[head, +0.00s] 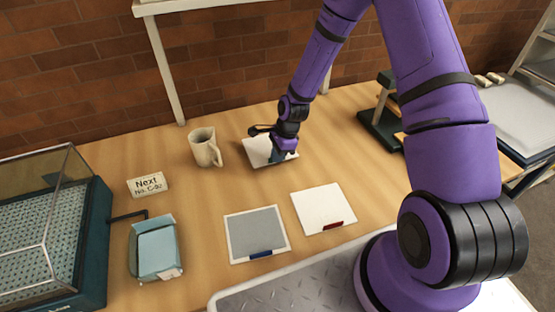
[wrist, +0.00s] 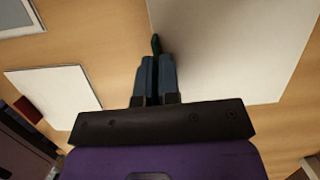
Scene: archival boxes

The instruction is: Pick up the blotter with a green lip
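The blotter with a green lip (head: 257,151) is a white square sheet at the back of the table, partly hidden by my gripper in the head view. In the wrist view it fills the upper right as a pale sheet (wrist: 225,45), with the dark green lip (wrist: 155,42) at its left edge. My gripper (head: 277,155) points down over the blotter's right part. In the wrist view its two blue fingers (wrist: 156,62) are close together, with the green lip between their tips. Whether the blotter touches the table is hard to tell.
A white blotter with a red lip (head: 321,207) and a grey one with a blue lip (head: 256,232) lie in front. A mug (head: 205,148), a card sign (head: 147,185), a blue packet (head: 157,250) and a glass-lidded case (head: 92,240) stand left. A green press (head: 380,125) stands right.

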